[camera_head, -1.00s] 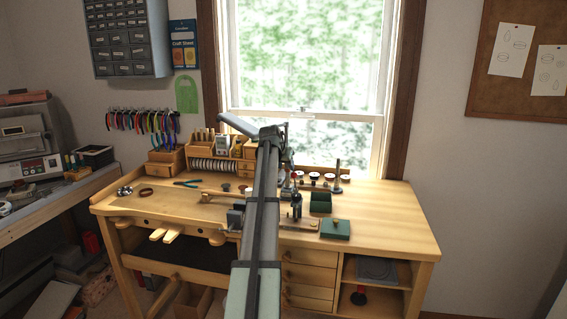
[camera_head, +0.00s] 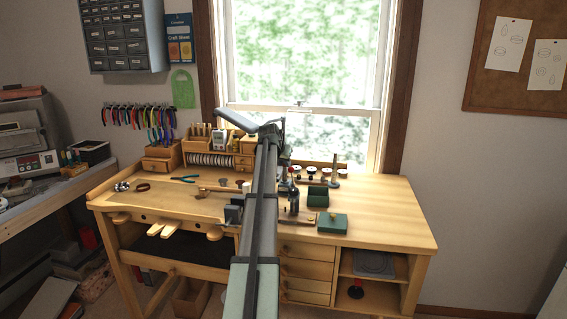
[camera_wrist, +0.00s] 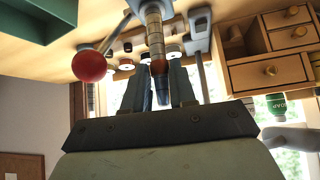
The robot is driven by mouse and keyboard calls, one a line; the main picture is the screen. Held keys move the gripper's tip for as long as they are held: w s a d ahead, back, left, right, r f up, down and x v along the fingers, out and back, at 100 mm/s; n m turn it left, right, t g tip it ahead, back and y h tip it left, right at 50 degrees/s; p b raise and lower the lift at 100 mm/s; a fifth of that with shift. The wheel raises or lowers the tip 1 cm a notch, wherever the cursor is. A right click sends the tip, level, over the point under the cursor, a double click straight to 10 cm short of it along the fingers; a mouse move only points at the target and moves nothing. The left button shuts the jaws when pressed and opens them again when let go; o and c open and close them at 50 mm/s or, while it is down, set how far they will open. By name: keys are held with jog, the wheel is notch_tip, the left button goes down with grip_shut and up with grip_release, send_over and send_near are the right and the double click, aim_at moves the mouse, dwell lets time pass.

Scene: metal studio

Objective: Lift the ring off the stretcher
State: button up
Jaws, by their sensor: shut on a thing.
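In the wrist view, which looks upside down, the stretcher (camera_wrist: 155,36) shows a stepped, tapered post beside a lever with a red ball (camera_wrist: 89,66). A copper-brown ring (camera_wrist: 159,68) is around the post near its narrow end. My gripper (camera_wrist: 158,76) has one dark finger on each side of the ring and is shut on it. Finger contact is hard to make out. Below the ring, the dark tip of the post shows between the fingers. In the head view, my arm hides much of the stretcher, and the ring cannot be made out.
A green open box (camera_head: 317,196) and a green block (camera_head: 332,222) lie right of my arm. A stand with an upright rod (camera_head: 334,174) is behind them. Small wooden drawers (camera_head: 163,158) stand at the back left. The bench's right end is clear.

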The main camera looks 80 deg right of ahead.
jog(key=shift+c, duration=0.4)
jog(key=shift+r, duration=0.15)
jog(key=shift+r, duration=1)
jog(key=shift+r, duration=0.15)
jog(key=shift+r, duration=0.95)
jog(key=shift+r, duration=0.15)
jog(key=shift+r, duration=1)
